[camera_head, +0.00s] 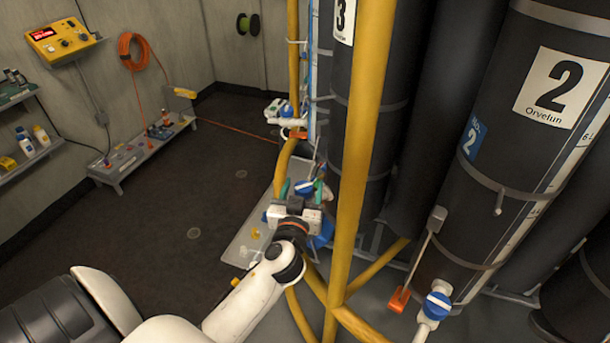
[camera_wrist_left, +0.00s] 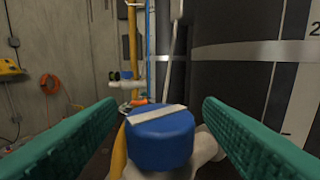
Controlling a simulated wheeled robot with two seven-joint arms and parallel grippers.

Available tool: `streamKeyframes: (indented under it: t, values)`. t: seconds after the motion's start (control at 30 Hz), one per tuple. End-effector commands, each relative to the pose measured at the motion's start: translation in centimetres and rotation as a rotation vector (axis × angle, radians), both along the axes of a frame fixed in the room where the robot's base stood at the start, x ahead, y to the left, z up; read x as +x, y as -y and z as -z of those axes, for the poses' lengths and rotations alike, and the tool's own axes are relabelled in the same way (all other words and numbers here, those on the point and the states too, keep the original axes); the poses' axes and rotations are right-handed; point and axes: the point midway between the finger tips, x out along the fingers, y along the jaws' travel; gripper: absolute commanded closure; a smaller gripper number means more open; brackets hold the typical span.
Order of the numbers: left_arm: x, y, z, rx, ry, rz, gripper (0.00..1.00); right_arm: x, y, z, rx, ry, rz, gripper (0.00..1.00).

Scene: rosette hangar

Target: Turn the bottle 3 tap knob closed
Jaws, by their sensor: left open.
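The bottle 3 tap knob (camera_head: 304,187) is a round blue knob with a white bar, low in front of the dark bottle (camera_head: 352,120) with the number 3 label. In the left wrist view the blue knob (camera_wrist_left: 160,140) is large and central, and its white bar lies nearly level, its right end slightly higher. My left gripper (camera_head: 301,189) is open at this knob. Its green fingers (camera_wrist_left: 158,108) stand on either side of the knob with visible gaps. My right gripper is not in view.
A yellow post (camera_head: 360,130) rises just right of my left gripper. Bottle 2 (camera_head: 500,130) stands to the right, with its own blue tap knob (camera_head: 437,305). Another blue tap (camera_head: 287,110) is farther back. A low bench (camera_head: 140,155) stands by the wall; the floor between is clear.

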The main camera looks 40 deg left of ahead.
Motion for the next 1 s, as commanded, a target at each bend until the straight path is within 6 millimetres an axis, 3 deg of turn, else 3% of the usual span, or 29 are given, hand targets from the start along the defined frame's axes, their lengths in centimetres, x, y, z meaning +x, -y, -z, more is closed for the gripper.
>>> streamKeyframes:
  t: [0.2, 0.57, 0.83, 1.0]
  values:
    - [2.3, -1.1, -0.1, 0.000, -0.001, 0.000, 0.39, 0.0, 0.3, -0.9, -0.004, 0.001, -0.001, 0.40]
    - [2.8, -1.3, 0.1, 0.000, -0.001, 0.000, 0.39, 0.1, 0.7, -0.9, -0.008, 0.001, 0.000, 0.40]
    - [2.7, -1.3, 0.1, 0.000, -0.001, 0.000, 0.81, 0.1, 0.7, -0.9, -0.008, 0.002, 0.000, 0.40]
    - [2.7, -1.2, 0.1, 0.000, -0.001, 0.006, 0.84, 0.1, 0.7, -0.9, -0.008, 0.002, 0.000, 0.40]
